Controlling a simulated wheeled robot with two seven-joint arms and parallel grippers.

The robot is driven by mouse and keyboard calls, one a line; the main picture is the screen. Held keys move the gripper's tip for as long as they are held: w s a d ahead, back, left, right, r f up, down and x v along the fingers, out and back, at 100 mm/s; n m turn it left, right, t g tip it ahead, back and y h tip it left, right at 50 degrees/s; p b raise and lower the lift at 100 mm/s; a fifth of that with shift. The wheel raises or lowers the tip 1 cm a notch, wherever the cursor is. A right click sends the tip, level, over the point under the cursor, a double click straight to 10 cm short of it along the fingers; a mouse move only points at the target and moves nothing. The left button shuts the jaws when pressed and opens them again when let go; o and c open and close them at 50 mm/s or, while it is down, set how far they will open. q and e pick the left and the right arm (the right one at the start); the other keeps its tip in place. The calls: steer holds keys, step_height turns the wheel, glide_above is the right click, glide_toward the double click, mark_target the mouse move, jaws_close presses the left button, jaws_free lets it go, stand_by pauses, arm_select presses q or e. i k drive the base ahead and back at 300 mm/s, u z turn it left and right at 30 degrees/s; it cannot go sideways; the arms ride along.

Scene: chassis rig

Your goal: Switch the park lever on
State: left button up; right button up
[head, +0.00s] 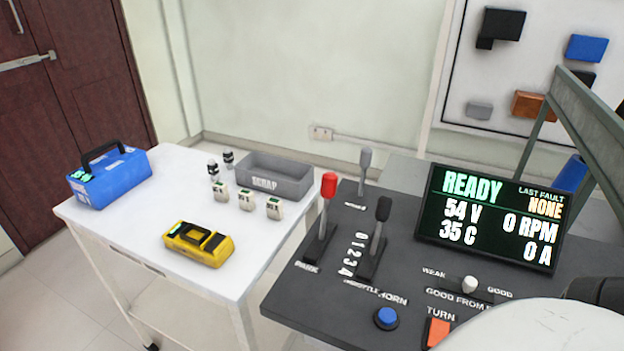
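The park lever (323,215) has a red knob and a grey shaft, and rises from a dark slotted base at the left side of the dark control panel (300,300). The word PARK is printed in front of its base. The lever stands nearly upright, its knob leaning slightly right and toward the far side. Nothing touches it. Neither of my grippers is in view; only a white rounded part and a dark part, which look like my own arm, show at the lower right.
Right of the park lever stand a black throttle lever (380,225) and a grey lever (364,170). A display (490,218) reads READY, 0 RPM. A blue horn button (386,318) and orange turn switch (437,332) sit in front. A white table (130,235) with several items stands left.

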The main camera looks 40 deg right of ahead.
mark_target(329, 181)
steer(key=u, duration=0.1)
steer(key=k, duration=0.85)
steer(key=z, duration=1.3)
